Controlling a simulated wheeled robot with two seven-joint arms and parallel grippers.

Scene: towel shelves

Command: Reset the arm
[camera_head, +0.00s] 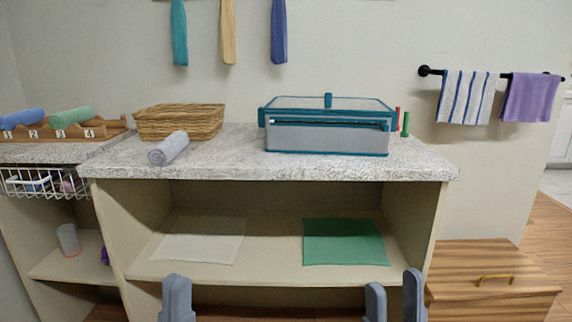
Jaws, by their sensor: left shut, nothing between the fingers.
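My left gripper (177,297) shows at the bottom edge, left of centre, in the head view. Its fingers are together and hold nothing. My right gripper (395,296) shows at the bottom edge, right of centre. Its two fingers stand apart with nothing between them. Both grippers are low in the picture, in front of the shelf unit (270,168). Only the fingers show; the rest of both arms is out of view.
On the counter are a rolled grey towel (169,149), a wicker basket (180,122) and a teal-edged box (327,135). A white mat (199,242) and a green mat (345,242) lie on the shelf below. A wooden chest (485,272) stands at right.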

